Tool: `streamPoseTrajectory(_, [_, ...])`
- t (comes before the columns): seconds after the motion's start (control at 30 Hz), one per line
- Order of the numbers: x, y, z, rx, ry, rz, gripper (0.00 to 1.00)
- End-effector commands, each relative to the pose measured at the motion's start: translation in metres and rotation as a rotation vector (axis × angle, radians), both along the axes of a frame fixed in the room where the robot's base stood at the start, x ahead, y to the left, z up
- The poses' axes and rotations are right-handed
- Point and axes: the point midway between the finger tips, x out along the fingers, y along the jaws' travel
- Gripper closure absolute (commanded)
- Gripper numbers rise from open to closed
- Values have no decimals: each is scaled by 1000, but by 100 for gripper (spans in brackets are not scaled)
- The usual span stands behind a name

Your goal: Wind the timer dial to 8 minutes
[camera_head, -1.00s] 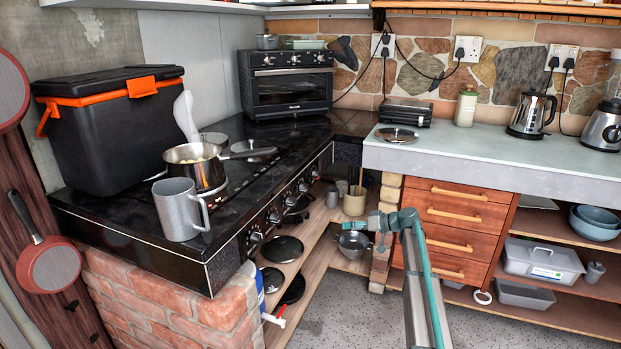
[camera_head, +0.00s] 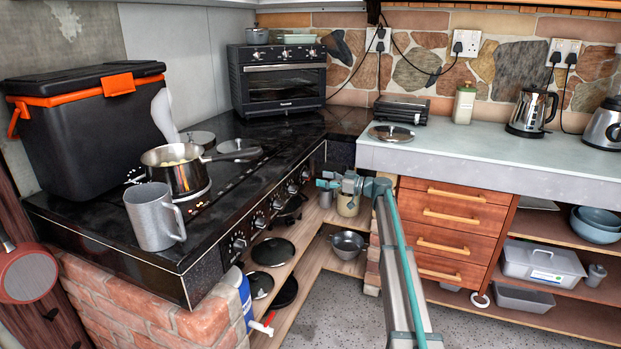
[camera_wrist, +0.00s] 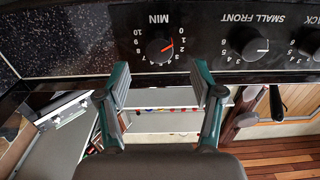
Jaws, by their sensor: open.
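The timer dial (camera_wrist: 158,50) is a round black knob on the dark stove front, marked MIN with numbers from 0 to 10. Its red pointer line points close to the 1. In the wrist view my gripper (camera_wrist: 162,84) is open, with its two teal and grey fingers apart and nothing between them. The dial lies beyond the fingertips, roughly centred between them, and is not gripped. In the head view my gripper (camera_head: 338,183) is at the far end of the stove's front panel (camera_head: 228,246); I cannot tell there which knob is the timer.
A neighbouring knob marked SMALL FRONT (camera_wrist: 255,49) sits right of the dial in the wrist view. A pot (camera_head: 178,178) and a grey mug (camera_head: 154,222) stand on the stove. Shelves with pans (camera_head: 272,252) lie below. Wooden drawers (camera_head: 452,210) stand to the right.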

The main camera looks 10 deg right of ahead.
Motion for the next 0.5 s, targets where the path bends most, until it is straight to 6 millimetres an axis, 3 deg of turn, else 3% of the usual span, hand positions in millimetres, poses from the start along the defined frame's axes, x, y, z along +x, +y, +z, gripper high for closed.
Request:
streamPoseTrajectory(0.2, [19, 31, 0, 1, 1, 1, 33])
streamPoseTrajectory(0.5, [30, 50, 0, 0, 1, -1, 33])
